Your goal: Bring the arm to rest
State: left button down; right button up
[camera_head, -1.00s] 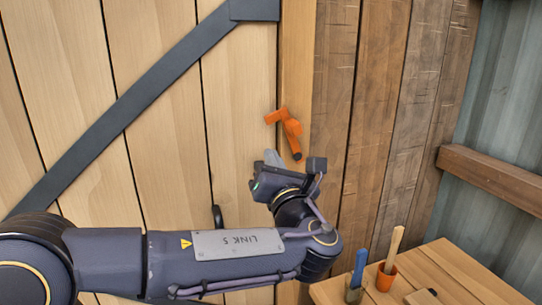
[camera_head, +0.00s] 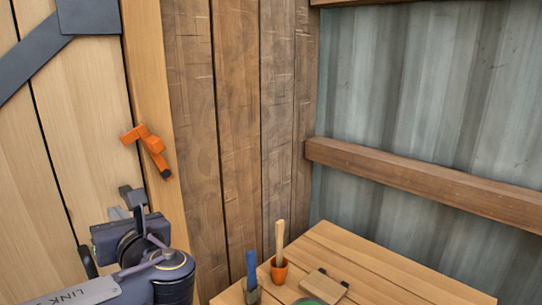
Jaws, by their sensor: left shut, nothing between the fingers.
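My left arm comes in at the lower left of the head view, in front of the plank door. Its left gripper (camera_head: 126,203) is up near the door's right edge, a little below an orange latch or clamp (camera_head: 149,150) on the door frame. The gripper and the orange part appear apart in the picture. The gripper looks shut, with nothing seen in it; its fingers are partly hidden by its own body. My right gripper is not in view.
A wooden table (camera_head: 390,275) stands at the lower right. On it are a blue-handled tool (camera_head: 251,270), an orange cup (camera_head: 279,271) with a wooden handle in it, and a small wooden block (camera_head: 324,287). A wooden rail (camera_head: 420,182) crosses the corrugated wall (camera_head: 420,80).

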pick_arm(q)
jog(key=s+a+f+n+g+h, duration=0.1)
jog(key=s+f+n+g+h, duration=0.3)
jog(key=s+f+n, duration=0.4)
jog(key=s+a+f+n+g+h, duration=0.2)
jog(key=s+f+n+g+h, duration=0.35)
jog(key=f, duration=0.55)
jog(key=s+d+f+n+t+h, duration=0.1)
jog(key=s+d+f+n+h, duration=0.1)
jog(key=d+n, duration=0.4)
jog(key=s+d+f+n+t+h, duration=0.1)
jog(key=s+d+n+h, duration=0.3)
jog(key=n, duration=0.7)
jog(key=shift+d+f+t+h, duration=0.35)
jog(key=shift+d+t+h, duration=0.3)
jog(key=shift+d, duration=0.5)
jog(key=shift+s, duration=0.1)
